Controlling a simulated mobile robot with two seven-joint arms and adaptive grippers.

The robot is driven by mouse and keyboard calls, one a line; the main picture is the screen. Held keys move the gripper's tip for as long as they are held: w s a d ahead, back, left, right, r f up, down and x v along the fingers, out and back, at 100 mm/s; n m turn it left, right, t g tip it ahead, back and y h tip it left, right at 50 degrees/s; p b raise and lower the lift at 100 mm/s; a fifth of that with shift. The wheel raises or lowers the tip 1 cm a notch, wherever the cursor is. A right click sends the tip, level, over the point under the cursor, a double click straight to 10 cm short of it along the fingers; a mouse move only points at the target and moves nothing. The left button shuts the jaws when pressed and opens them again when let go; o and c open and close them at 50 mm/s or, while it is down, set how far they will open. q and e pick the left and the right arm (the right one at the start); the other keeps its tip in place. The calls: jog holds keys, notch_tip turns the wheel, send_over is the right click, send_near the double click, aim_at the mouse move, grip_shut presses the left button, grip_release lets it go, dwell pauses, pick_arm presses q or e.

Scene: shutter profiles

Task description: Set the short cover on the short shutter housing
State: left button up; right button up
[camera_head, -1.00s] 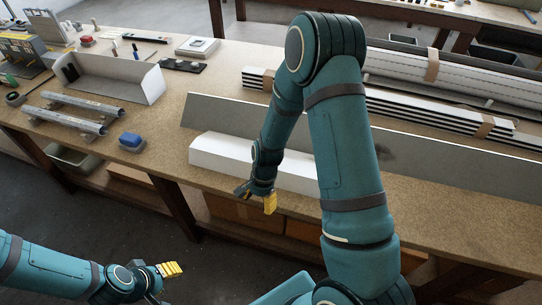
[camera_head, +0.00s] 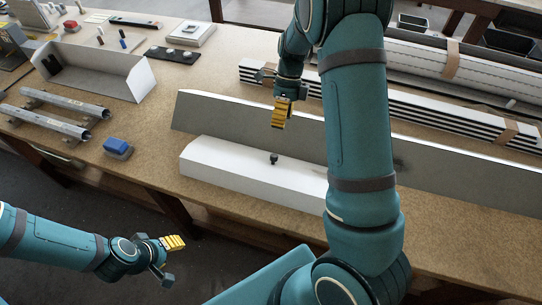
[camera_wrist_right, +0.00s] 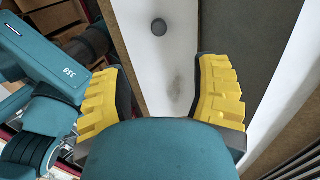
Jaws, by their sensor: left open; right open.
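A white, short, bevelled piece with a black knob, which looks like the short cover (camera_head: 225,166), lies near the table's front edge; my right arm hides its right end. An open white trough with upright end plates, which looks like the short shutter housing (camera_head: 112,73), stands at the back left. My right gripper (camera_head: 281,112) is open and empty, raised beyond the knob. In the right wrist view, its yellow fingers (camera_wrist_right: 160,95) are apart, with the knob (camera_wrist_right: 159,27) ahead between them. My left gripper (camera_head: 170,252) is open and empty in front of the table.
A long grey panel (camera_head: 440,170) stands just behind the white piece. Striped profile stacks (camera_head: 420,107) lie behind it. Two metal rails (camera_head: 65,105) and a blue block (camera_head: 117,147) are at the left. Bare tabletop lies between the block and the white piece.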

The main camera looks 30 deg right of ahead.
aim_at(274, 155)
jog(key=x, duration=0.8)
jog(key=shift+w+f+b, duration=0.1)
jog(key=shift+w+b, duration=0.1)
jog(key=shift+b, duration=0.15)
jog(key=shift+a+x, duration=0.1)
jog(key=shift+x, duration=1.3)
jog(key=shift+a+x, duration=0.15)
jog(key=shift+x, duration=1.2)
grip_shut()
